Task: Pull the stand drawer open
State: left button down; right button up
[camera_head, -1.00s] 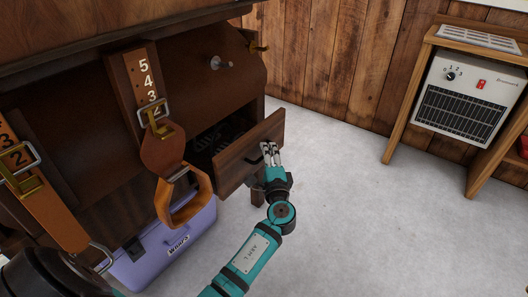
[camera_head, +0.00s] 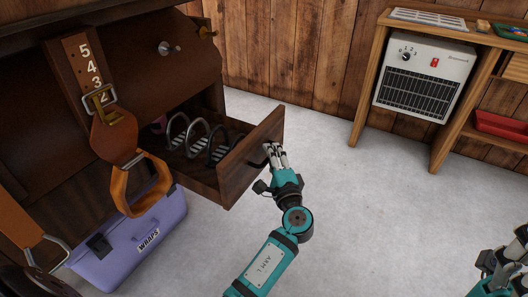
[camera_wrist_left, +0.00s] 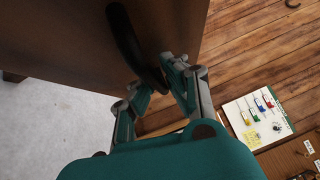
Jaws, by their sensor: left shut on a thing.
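The stand drawer (camera_head: 237,168) is dark brown wood and stands well out of the stand (camera_head: 130,90) in the head view. Its inside shows, with several curved rings on a slatted floor. My left gripper (camera_head: 275,152) is at the drawer's front, shut on its dark handle. In the left wrist view the curved black handle (camera_wrist_left: 124,38) runs down between the fingers (camera_wrist_left: 164,80) of that gripper. The part inside the fingers is partly hidden. My right gripper (camera_head: 497,265) shows only in part at the bottom right corner, away from the drawer.
A lilac box (camera_head: 130,240) marked "WRAPS" sits on the floor below the stand. Leather straps (camera_head: 135,165) hang on the stand's front. A white heater (camera_head: 425,77) and a wooden table (camera_head: 358,100) are at the right. The pale floor (camera_head: 370,205) between is clear.

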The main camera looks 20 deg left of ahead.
pick_arm(q)
jog(key=shift+s+d+f, duration=0.1)
jog(key=shift+d+f, duration=0.05)
jog(key=shift+f, duration=0.2)
jog(key=c, duration=1.5)
grip_release()
jog(key=shift+o, duration=0.6)
jog(key=shift+r, duration=0.2)
jog(key=v, duration=0.7)
jog(key=shift+s+d, duration=0.15)
jog(key=shift+s, duration=0.05)
